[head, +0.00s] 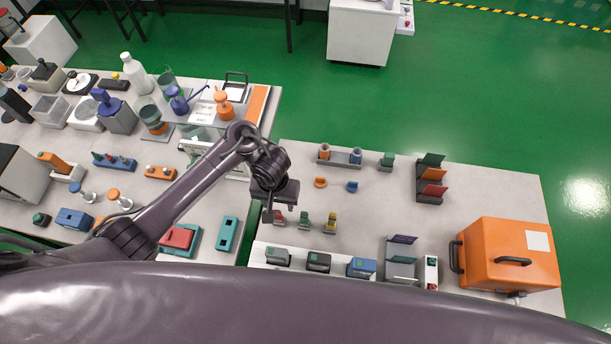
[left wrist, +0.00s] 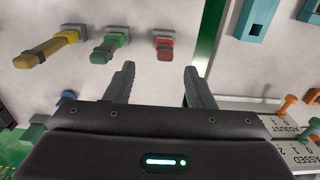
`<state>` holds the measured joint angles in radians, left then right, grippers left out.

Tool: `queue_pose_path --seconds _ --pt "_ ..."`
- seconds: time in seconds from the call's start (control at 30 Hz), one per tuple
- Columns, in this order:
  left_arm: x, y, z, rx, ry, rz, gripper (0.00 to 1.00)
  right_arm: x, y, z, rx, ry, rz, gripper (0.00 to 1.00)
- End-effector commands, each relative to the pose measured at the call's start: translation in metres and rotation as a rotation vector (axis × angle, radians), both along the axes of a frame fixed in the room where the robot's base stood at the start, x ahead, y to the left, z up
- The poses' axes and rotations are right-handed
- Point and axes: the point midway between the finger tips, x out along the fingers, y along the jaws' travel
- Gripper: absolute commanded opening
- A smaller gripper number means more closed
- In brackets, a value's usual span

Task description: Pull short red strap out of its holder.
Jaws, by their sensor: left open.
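The short red strap (left wrist: 163,50) sits in a small grey holder (left wrist: 164,34) on the pale table. In the head view the red strap (head: 279,219) is partly hidden close to my left gripper. My left gripper (head: 279,206) is over the table with its fingers pointing down. In the left wrist view its two fingers (left wrist: 160,70) are apart with nothing between them, and the red strap lies just beyond the tips, roughly centred. A green strap (left wrist: 107,48) and a longer yellow strap (left wrist: 47,49) sit in similar holders beside it. My right gripper is not in view.
Grey, black and blue boxes (head: 318,262) stand along the front edge. An orange case (head: 508,253) is at the right, and a rack with coloured flaps (head: 430,182) stands behind it. The left table is crowded. The middle of the right table is mostly clear.

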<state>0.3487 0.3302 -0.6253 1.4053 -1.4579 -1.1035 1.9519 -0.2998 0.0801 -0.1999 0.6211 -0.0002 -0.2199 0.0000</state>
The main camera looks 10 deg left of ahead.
Motion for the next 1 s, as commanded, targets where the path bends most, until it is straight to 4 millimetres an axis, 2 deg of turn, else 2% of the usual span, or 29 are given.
queue_pose_path --seconds 0.23,0.53,0.7,0.97,1.0 --pt "-0.001 0.002 -0.032 0.004 0.003 0.001 0.49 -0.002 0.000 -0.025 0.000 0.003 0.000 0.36" --pt "-0.001 0.001 -0.070 0.003 0.002 0.000 0.49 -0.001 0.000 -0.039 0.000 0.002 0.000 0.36" --pt "-0.001 0.002 -0.078 0.002 0.001 0.000 0.49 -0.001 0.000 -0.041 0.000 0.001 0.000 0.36" --pt "-0.001 0.001 -0.078 0.002 0.001 -0.001 0.49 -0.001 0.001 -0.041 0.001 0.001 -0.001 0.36" --pt "-0.001 0.001 -0.078 0.002 0.001 -0.001 0.44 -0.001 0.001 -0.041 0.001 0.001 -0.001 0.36"
